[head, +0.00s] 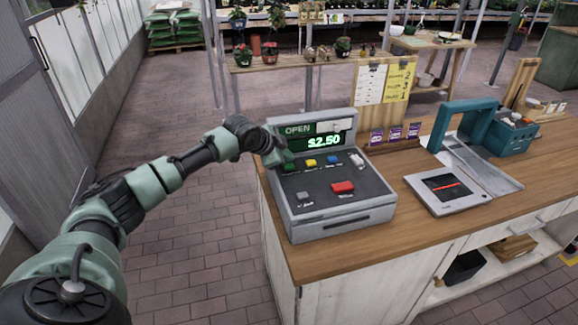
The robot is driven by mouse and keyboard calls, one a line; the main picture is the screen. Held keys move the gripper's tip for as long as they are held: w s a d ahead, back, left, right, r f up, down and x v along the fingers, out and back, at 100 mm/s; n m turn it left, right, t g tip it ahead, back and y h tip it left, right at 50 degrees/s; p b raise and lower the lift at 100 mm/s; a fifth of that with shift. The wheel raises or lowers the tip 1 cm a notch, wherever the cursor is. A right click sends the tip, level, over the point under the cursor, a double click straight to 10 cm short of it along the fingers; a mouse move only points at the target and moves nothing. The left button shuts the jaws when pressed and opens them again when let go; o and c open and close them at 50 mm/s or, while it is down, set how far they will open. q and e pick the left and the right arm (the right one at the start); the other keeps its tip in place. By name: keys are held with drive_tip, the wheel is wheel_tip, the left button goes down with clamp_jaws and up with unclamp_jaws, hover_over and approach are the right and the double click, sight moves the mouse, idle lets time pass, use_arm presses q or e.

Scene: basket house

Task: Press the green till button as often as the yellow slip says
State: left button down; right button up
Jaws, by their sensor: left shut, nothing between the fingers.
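The grey till (333,205) stands on the wooden counter. Its display (322,142) reads OPEN and $2.50. The green button (289,167) is at the left end of a row of coloured buttons. My left gripper (277,159) is shut and empty, with its tips close above and behind the green button; I cannot tell whether they touch it. The yellow slip (398,80) hangs on a board behind the till, beside a white sheet. It bears several handwritten lines with figures, too small to read surely. My right gripper is not in view.
A yellow button (311,163), a blue button (332,160) and a larger red key (342,187) are also on the till. Bare counter (405,208) lies between till and reader.

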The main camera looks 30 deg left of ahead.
sight(287, 167)
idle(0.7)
use_arm(q)
drive_tip(key=shift+f, duration=0.4)
drive_tip(key=shift+f, duration=0.55)
idle(0.7)
drive_tip(key=shift+r+p, duration=0.9)
drive_tip(key=shift+r, duration=0.05)
wheel_tip(287, 167, up, 5)
drive_tip(key=p, duration=0.5)
